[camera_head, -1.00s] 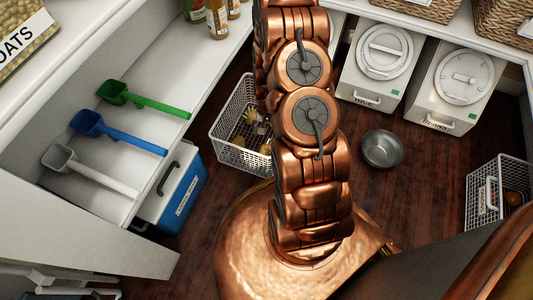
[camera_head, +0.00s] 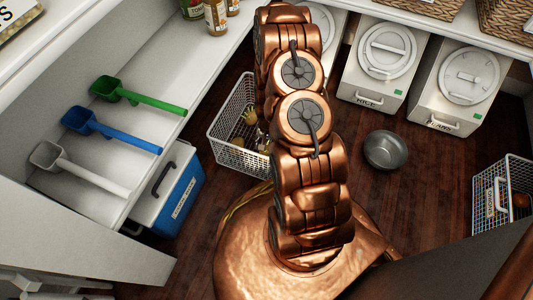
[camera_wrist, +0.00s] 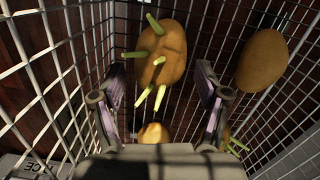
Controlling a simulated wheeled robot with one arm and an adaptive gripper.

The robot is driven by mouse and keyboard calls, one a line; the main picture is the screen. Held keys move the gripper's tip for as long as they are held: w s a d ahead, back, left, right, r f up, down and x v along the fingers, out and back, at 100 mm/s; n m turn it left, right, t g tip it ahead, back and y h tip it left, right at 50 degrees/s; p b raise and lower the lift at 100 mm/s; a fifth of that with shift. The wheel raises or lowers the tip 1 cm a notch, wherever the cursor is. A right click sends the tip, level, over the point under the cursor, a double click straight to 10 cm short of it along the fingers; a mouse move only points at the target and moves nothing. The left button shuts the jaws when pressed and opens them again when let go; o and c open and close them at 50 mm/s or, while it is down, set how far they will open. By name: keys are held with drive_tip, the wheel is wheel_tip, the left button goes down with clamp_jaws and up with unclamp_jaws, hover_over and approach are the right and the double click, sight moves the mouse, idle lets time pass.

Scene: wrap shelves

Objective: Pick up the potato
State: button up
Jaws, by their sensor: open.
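Several potatoes lie in a white wire basket (camera_head: 233,158) on the floor, partly hidden by my arm in the head view. In the wrist view, a brown potato with yellow-green sprouts (camera_wrist: 170,66) lies ahead, between the lines of my two fingers. A smooth potato (camera_wrist: 262,60) is to the right against the wire. Another potato (camera_wrist: 153,134) shows low between the fingers, and a sprouted one (camera_wrist: 229,143) is partly hidden behind the right finger. My gripper (camera_wrist: 160,78) is open and empty, pointing into the basket. I cannot tell if it touches the sprouted potato.
Wire walls (camera_wrist: 50,90) stand close on both sides of my gripper. A metal bowl (camera_head: 385,150) and another wire basket (camera_head: 490,205) are on the floor to the right. White bins (camera_head: 380,62) stand behind. Scoops (camera_head: 110,130) lie on the left shelf above a blue-sided cooler (camera_head: 181,195).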

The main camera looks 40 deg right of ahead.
sight(267, 149)
drive_tip(key=f, duration=0.1)
drive_tip(key=f+b, duration=0.1)
drive_tip(key=f, duration=0.2)
drive_tip(key=shift+s+a+b, duration=0.15)
drive_tip(key=shift+s+b, duration=0.1)
drive_tip(key=shift+b, duration=0.05)
drive_tip(key=shift+r, duration=0.1)
drive_tip(key=c, duration=1)
drive_tip(key=shift+c, duration=0.2)
wheel_tip(267, 149, up, 28)
drive_tip(key=p, duration=0.9)
